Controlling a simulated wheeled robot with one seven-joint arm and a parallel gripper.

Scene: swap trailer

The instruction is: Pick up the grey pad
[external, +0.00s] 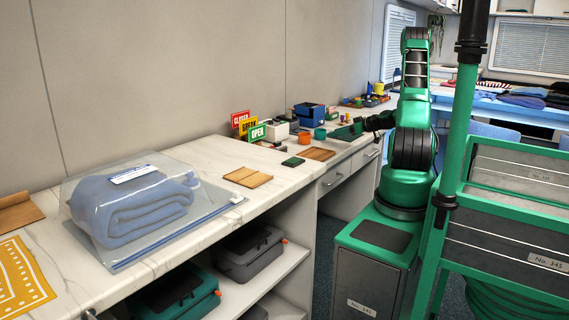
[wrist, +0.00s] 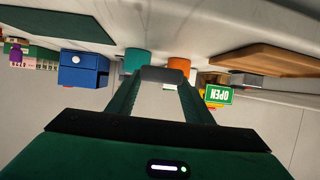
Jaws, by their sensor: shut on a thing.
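The grey pad (wrist: 164,74) shows as a small grey block between my gripper's fingertips in the wrist view. My gripper (wrist: 161,77) is shut on it, one green finger on each side. In the external view my gripper (external: 335,133) reaches left over the counter, near the orange cup. The pad is too small to make out there. In the wrist view it appears clear of the counter, but its height is hard to judge.
An orange cup (wrist: 179,65), a teal cup (wrist: 138,59) and a blue box (wrist: 83,69) stand beyond the fingers.

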